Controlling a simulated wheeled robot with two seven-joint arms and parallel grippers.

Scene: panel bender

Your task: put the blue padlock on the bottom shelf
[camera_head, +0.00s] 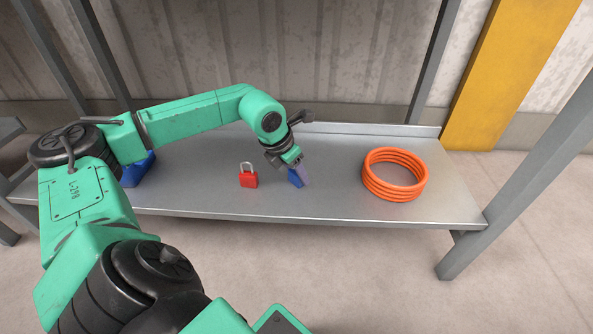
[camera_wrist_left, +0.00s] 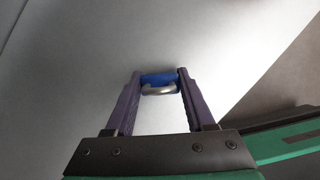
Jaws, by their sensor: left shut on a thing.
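The blue padlock (camera_head: 295,179) is low over or on the metal shelf (camera_head: 330,208), between the red padlock and the orange coil; I cannot tell whether it touches the surface. My left gripper (camera_head: 300,175) reaches down from above and is shut on the blue padlock, partly hiding it. In the left wrist view the blue padlock (camera_wrist_left: 158,78) sits between the two fingertips of the left gripper (camera_wrist_left: 159,86), with its silver shackle toward the camera. My right gripper is not in view.
A red padlock (camera_head: 248,178) stands upright left of the blue one. A coiled orange hose (camera_head: 394,175) lies to the right. A blue object (camera_head: 138,170) is at the left, partly behind my arm. Grey uprights (camera_head: 525,185) frame the shelf. Bare shelf lies between padlock and coil.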

